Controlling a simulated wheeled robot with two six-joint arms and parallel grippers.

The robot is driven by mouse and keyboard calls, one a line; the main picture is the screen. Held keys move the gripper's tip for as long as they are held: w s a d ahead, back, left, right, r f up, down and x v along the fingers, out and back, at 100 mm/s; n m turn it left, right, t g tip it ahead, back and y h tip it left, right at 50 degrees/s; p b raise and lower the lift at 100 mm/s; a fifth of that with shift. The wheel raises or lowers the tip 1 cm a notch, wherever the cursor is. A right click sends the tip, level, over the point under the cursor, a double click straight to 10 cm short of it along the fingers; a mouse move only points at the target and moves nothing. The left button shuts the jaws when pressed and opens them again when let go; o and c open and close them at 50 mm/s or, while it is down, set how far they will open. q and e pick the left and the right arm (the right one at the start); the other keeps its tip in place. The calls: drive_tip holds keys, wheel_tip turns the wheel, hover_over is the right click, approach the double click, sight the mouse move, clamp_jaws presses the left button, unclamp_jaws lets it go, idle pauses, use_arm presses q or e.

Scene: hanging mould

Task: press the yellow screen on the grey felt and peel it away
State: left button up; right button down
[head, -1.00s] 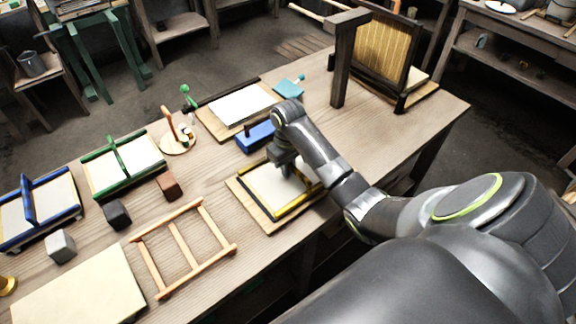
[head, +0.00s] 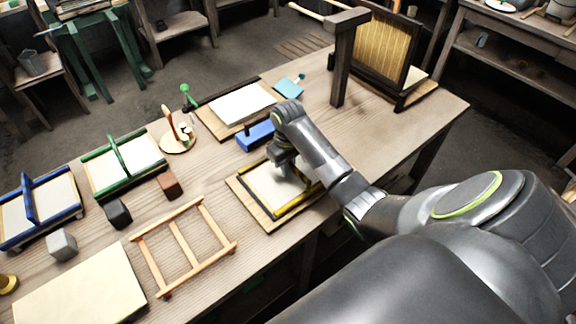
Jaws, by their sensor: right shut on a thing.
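The yellow-framed screen (head: 296,206) lies on a wooden board (head: 247,202) near the table's front edge, with a pale sheet inside its frame. I cannot tell whether grey felt lies under it. My right gripper (head: 284,167) comes down over the screen from the right and is shut on part of it, most likely its handle or bar. The fingertips are mostly hidden by the wrist. My left gripper is not in view.
A blue block (head: 256,135) lies just behind the screen. A wooden ladder-like rack (head: 184,250) lies to its left. Green (head: 122,163) and blue (head: 38,209) framed screens stand further left. A dark post (head: 342,65) stands at the back right.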

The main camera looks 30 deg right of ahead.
drive_tip(key=shift+s+f+p, duration=0.2)
drive_tip(key=shift+f+p, duration=0.05)
drive_tip(key=shift+p, duration=0.15)
idle(1.6)
drive_tip(key=shift+r, duration=0.15)
drive_tip(key=shift+w+r+p, duration=0.2)
drive_tip(key=shift+r+p, duration=0.85)
drive_tip(key=shift+p, duration=0.3)
drive_tip(key=shift+r, duration=0.2)
drive_tip(key=shift+r+p, duration=0.1)
drive_tip(key=shift+p, duration=0.25)
wheel_tip(320, 180, up, 7)
drive_tip(key=p, duration=0.8)
drive_tip(key=shift+p, duration=0.4)
